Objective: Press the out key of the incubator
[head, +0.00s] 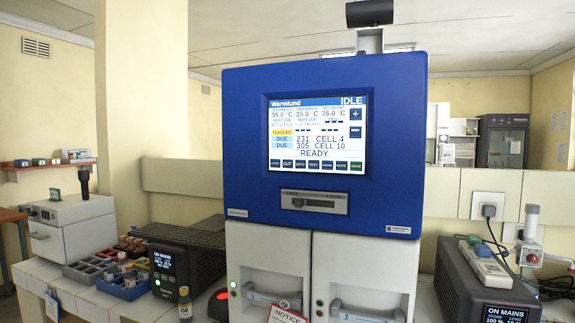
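The incubator (240,130) stands in front of me, with a blue upper housing and white lower doors. Its lit screen (317,125) reads "IDLE" at the top right and "READY" lower down. Lines on the screen read "231 CELL 4" and "305 CELL 10", each with a "DUE" label. A row of small keys runs along the bottom of the screen. The out key (287,163) is second from the left in that row, dark with light lettering. Nothing covers it. My gripper is not in view.
A slider labelled LOCK (314,202) sits below the screen. A notice tag (287,313) hangs at the lower doors. A blue tray of vials (110,287) and a black unit (180,262) stand left; a dark power unit (480,290) stands right. The space before the screen looks clear.

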